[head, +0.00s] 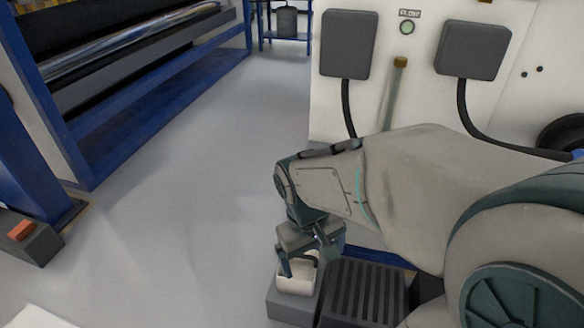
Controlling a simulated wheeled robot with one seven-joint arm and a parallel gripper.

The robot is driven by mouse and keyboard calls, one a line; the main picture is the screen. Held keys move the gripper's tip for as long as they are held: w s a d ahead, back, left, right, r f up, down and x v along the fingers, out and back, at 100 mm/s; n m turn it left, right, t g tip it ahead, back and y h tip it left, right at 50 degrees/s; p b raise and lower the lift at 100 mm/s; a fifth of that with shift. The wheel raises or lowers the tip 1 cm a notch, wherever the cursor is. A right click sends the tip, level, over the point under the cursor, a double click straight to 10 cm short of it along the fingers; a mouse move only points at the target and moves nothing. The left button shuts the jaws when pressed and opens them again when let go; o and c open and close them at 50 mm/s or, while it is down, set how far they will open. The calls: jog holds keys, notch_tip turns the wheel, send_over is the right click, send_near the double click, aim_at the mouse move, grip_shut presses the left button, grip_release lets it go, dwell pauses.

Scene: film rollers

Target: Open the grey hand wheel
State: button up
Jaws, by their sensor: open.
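My gripper (304,265) points down at the lower middle of the head view, with its fingers apart. It is over a small pale, rounded piece (294,284) on a grey block (288,308). One finger overlaps this piece in the picture; I cannot tell whether they touch. No grey hand wheel can be made out for certain. A dark round, ring-like part (566,134) shows at the right edge, partly cut off by the frame and my arm. I cannot tell whether it is a wheel.
A dark ribbed box (362,292) stands right beside the grey block. A white panel (420,105) with two dark grey boxes and cables rises behind my arm. A blue frame with rollers (150,45) stands at the left. The grey floor (190,190) between is clear.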

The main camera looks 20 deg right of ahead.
jog(key=w+d+f+n+g+h+b, duration=0.1)
jog(key=w+d+f+n+h, duration=0.3)
jog(key=d+f+n+h, duration=0.25)
jog(key=w+d+f+n+h+b, duration=0.1)
jog(key=w+d+f+n+h, duration=0.35)
jog(key=d+h, duration=0.25)
jog(key=w+a+f+n+t+y, duration=0.1)
jog(key=w+a+f+n+t, duration=0.1)
jog(key=w+f+n+t, duration=0.2)
jog(key=w+a+f+n+t+y+b, duration=0.1)
jog(key=w+f+n+t, duration=0.3)
jog(key=n, duration=0.5)
jog(key=w+a+f+n+t+y, duration=0.2)
jog(key=w+a+f+n+t, duration=0.1)
jog(key=f+n+t, duration=0.4)
jog(key=shift+w+f+t+y+b, duration=0.2)
jog(key=shift+w+f+t, duration=0.15)
jog(key=shift+f, duration=0.2)
jog(key=shift+w+f+t+y+b, duration=0.1)
jog(key=shift+w+f+t+b, duration=0.2)
jog(key=shift+f, duration=0.25)
jog(key=shift+w+f+n, duration=0.2)
jog(key=shift+w+n, duration=0.05)
jog(key=shift+n, duration=0.05)
jog(key=b+x, duration=0.4)
jog(key=x, duration=0.9)
jog(key=shift+w+d+b, duration=0.15)
jog(key=shift+w+b, duration=0.05)
jog(key=shift+b, duration=0.2)
jog(key=c, duration=1)
